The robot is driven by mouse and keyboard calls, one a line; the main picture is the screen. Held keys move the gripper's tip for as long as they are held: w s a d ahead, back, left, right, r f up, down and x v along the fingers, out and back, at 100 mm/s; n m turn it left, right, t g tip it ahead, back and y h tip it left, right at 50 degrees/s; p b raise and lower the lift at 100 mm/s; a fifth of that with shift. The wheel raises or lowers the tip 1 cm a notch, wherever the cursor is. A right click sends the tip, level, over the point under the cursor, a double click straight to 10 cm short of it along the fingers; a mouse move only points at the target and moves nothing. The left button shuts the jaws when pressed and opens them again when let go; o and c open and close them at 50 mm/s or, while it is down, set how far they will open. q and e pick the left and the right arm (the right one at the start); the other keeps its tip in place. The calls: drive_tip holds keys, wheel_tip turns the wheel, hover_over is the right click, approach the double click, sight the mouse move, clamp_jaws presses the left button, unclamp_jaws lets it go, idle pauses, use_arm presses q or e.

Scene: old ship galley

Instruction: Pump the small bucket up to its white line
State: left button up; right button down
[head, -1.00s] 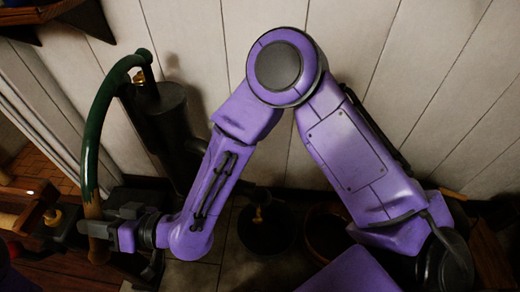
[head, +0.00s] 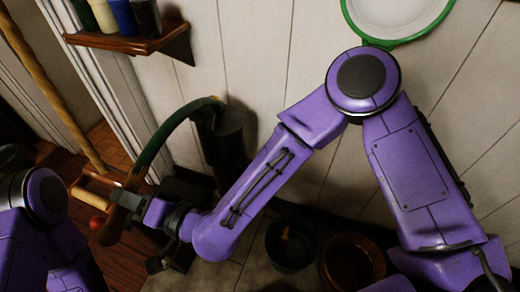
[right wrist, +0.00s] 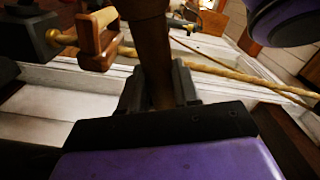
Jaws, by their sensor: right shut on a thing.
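The pump (head: 225,140) is a dark upright cylinder against the wall. Its curved green handle (head: 158,142) runs out to the left and down to a brown wooden grip. My right gripper (head: 130,197) is shut on this grip, which also shows between its fingers in the right wrist view (right wrist: 155,70). A dark bucket (head: 291,262) stands on the floor right of the pump, with a small brass-coloured part showing at it. I cannot make out its water level or a white line. My left arm shows at the left edge; its gripper is hidden.
A brown wooden tub (head: 352,263) stands close right of the dark bucket. A green-rimmed white plate (head: 395,15) hangs at the top.

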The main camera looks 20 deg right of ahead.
wheel_tip(320, 180, down, 14)
drive_tip(key=w+d+n+b, duration=0.1)
drive_tip(key=n+b, duration=0.4)
drive_tip(key=b, duration=0.7)
drive_tip(key=shift+w+d+r+n, duration=0.2)
drive_tip(key=shift+w+d+n, duration=0.1)
drive_tip(key=shift+w, duration=0.25)
drive_tip(key=shift+r, duration=0.1)
drive_tip(key=shift+c, duration=2.4)
unclamp_jaws()
